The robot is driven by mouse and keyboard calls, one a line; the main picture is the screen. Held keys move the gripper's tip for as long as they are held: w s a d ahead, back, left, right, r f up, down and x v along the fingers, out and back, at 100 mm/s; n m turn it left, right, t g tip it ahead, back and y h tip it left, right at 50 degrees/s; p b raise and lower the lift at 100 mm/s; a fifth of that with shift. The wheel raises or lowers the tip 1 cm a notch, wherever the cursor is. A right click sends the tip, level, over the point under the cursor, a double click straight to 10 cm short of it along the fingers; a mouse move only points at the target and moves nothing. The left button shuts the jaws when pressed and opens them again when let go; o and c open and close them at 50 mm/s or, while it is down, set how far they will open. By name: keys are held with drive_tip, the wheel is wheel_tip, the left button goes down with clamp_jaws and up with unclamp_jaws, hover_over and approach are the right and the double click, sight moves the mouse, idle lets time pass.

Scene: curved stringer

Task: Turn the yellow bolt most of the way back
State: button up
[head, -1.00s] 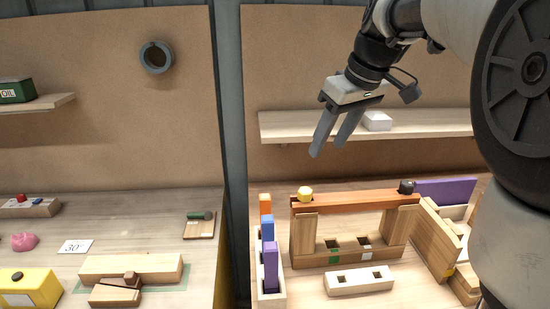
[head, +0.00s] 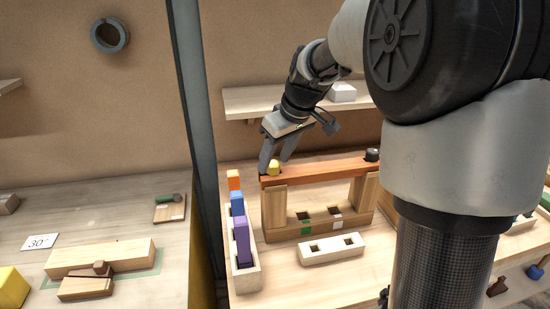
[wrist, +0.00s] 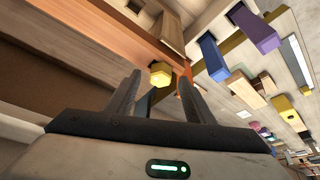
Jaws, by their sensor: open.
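The yellow bolt (head: 273,168) has a hexagonal head and sits on the left end of a reddish-brown beam (head: 322,168). My gripper (head: 273,166) is open, pointing down at the bolt. In the head view its fingers appear on either side of the bolt head. In the wrist view the yellow bolt (wrist: 160,74) shows between and beyond the fingertips of my gripper (wrist: 160,84); I cannot tell whether they touch it. A black bolt (head: 372,154) stands on the beam's right end. The beam rests on two wooden posts.
A holder (head: 243,276) with orange, blue and purple pegs stands left of the frame. A pale block with two holes (head: 331,249) lies in front. A shelf with a white box (head: 342,92) is behind. A grey post (head: 195,120) divides the benches.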

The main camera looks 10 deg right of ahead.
clamp_jaws()
drive_tip(key=shift+d+n, duration=0.1)
drive_tip(key=shift+n, duration=0.6)
drive_tip(key=n, duration=0.1)
drive_tip(key=n+g+y, duration=0.1)
drive_tip(key=n, duration=0.1)
drive_tip(key=shift+w+d+r+p, duration=0.1)
drive_tip(key=shift+w+r+p, duration=0.1)
drive_tip(key=shift+p, duration=0.2)
drive_tip(key=n+g+y+p, duration=0.1)
drive_tip(key=n, duration=0.1)
drive_tip(key=shift+w+n, duration=0.1)
drive_tip(key=shift+n, duration=0.7)
